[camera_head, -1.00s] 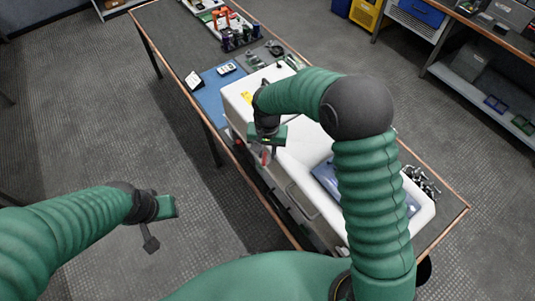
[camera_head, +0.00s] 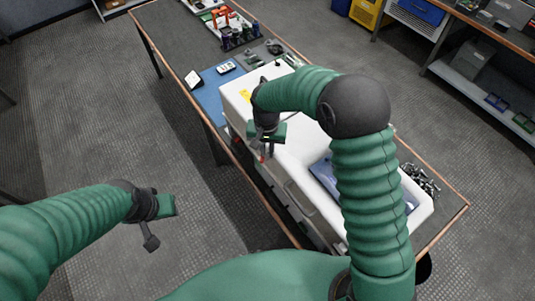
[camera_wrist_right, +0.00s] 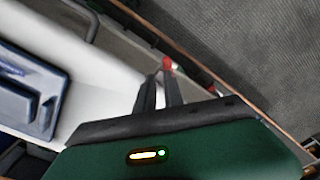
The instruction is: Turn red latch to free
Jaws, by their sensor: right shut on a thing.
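A long white case (camera_head: 300,130) with grey side parts lies on the workbench. The red latch (camera_head: 262,156) shows as a small red piece at its near side, mostly hidden by my right gripper. My right gripper (camera_head: 264,150) reaches down to this side from above. In the right wrist view its two dark fingers (camera_wrist_right: 160,88) are close together, shut on the red latch (camera_wrist_right: 167,63), whose red end shows just beyond the fingertips. My left gripper (camera_head: 165,207) hangs over the floor, away from the bench; its finger gap is not clear.
Loose metal parts (camera_head: 420,180) lie at the case's right. Shelves stand at the far right. Floor to the left is open.

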